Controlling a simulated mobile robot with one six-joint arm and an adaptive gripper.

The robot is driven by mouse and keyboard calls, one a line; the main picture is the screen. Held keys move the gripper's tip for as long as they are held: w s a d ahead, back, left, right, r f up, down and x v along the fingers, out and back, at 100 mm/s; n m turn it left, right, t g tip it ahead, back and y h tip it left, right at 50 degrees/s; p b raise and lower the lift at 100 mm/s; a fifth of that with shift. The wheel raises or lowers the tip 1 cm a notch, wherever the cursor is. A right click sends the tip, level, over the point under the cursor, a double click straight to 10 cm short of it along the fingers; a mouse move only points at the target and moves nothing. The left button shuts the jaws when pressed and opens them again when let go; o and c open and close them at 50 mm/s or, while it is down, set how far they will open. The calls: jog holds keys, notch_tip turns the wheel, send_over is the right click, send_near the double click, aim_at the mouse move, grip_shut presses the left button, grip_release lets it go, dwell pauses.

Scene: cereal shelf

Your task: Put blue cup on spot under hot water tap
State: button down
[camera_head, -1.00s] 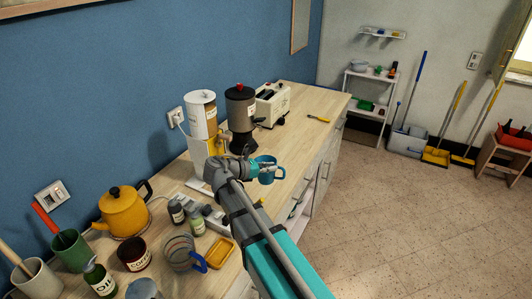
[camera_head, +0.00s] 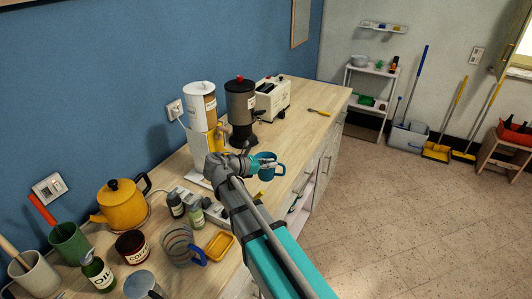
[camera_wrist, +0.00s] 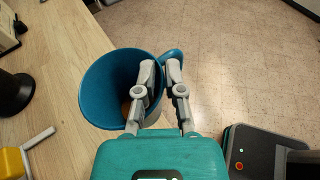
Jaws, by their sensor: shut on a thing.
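The blue cup (camera_head: 268,169) is held near the counter's front edge, in front of the dispensers. My gripper (camera_wrist: 160,66) is shut on the cup's wall beside its handle, one finger inside and one outside. In the wrist view the cup (camera_wrist: 95,90) is tilted, its open mouth facing the camera, and lies across the counter's edge line. A grey dispenser with a red knob and black base (camera_head: 240,110) and a white-topped dispenser with a yellow part (camera_head: 203,115) stand by the wall. I cannot tell which has the hot water tap; no marked spot shows clearly.
A white toaster (camera_head: 272,98) stands beyond the dispensers. A yellow kettle (camera_head: 122,205), jars, bottles and a glass jug with a blue handle (camera_head: 181,246) crowd the near counter. The far right counter (camera_head: 305,92) is mostly clear, with a small yellow-handled tool (camera_head: 319,112).

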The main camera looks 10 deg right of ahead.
jog(key=shift+f+b, duration=0.75)
jog(key=shift+f, duration=0.4)
jog(key=shift+d, duration=0.1)
